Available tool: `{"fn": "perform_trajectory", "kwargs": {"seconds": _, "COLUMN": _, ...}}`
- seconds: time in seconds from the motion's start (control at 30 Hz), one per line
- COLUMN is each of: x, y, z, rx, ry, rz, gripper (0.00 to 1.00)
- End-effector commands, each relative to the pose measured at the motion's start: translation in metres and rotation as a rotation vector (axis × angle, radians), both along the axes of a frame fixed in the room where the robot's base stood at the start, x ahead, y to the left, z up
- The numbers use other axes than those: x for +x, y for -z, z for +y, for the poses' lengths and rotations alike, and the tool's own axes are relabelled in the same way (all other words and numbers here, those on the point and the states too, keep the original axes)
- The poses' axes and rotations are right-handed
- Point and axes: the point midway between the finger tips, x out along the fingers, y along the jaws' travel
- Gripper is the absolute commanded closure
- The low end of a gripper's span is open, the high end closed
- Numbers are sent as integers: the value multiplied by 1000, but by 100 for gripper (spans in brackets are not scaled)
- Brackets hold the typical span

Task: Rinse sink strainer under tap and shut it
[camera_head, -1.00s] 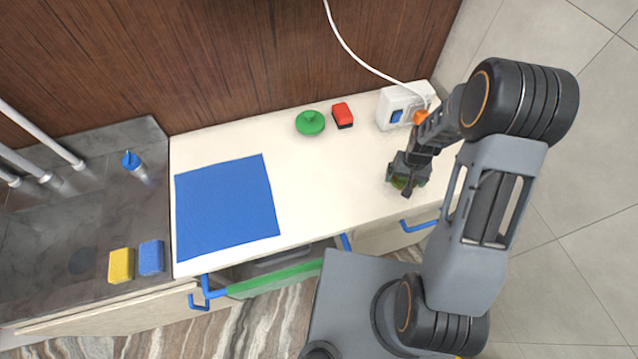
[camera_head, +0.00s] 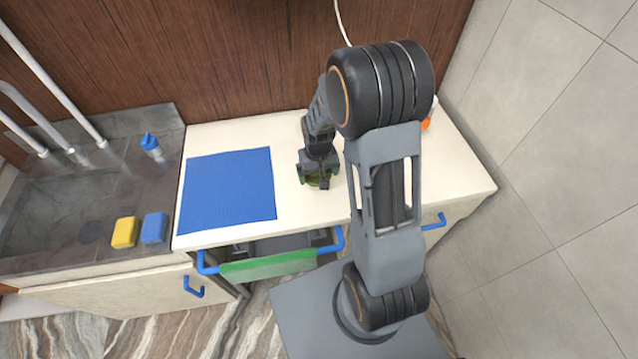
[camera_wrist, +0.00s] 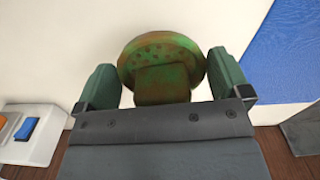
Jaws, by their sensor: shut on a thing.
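My gripper (camera_head: 318,175) is shut on the sink strainer (camera_head: 320,182), a round green-brown perforated disc. The wrist view shows the strainer (camera_wrist: 162,55) between the two green-padded fingers, with its holes and a block-like grip. It is over the white counter, right of the blue mat; I cannot tell how high. The grey sink (camera_head: 50,215) is at the left. Pale pipes (camera_head: 50,80) run above its back edge; I cannot make out which is the tap or whether water runs.
A blue mat (camera_head: 228,190) lies on the white counter (camera_head: 440,180). A yellow sponge (camera_head: 124,232), a blue sponge (camera_head: 154,228) and a blue-capped bottle (camera_head: 151,146) stand beside the sink. A green cloth (camera_head: 268,264) hangs at the open front below the counter.

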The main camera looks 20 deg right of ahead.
Motion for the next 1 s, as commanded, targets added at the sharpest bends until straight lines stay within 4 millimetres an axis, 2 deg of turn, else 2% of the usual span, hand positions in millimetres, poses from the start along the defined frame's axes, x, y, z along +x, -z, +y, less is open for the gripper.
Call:
{"fn": "perform_trajectory", "kwargs": {"seconds": 0.03, "x": -7, "y": -2, "z": -11, "rx": -2, "ry": 22, "rz": -11, "gripper": 28}}
{"fn": "perform_trajectory", "kwargs": {"seconds": 0.2, "x": -41, "y": -33, "z": -36, "rx": -1, "ry": 74, "rz": -10, "gripper": 28}}
{"fn": "perform_trajectory", "kwargs": {"seconds": 0.4, "x": -83, "y": -55, "z": -50, "rx": 0, "ry": 118, "rz": -8, "gripper": 28}}
{"fn": "perform_trajectory", "kwargs": {"seconds": 0.6, "x": -107, "y": -65, "z": -55, "rx": 1, "ry": 141, "rz": -3, "gripper": 28}}
{"fn": "perform_trajectory", "kwargs": {"seconds": 0.77, "x": -98, "y": -61, "z": -64, "rx": 3, "ry": 148, "rz": 3, "gripper": 28}}
{"fn": "perform_trajectory", "kwargs": {"seconds": 1.0, "x": -50, "y": -38, "z": -88, "rx": 4, "ry": 147, "rz": 6, "gripper": 28}}
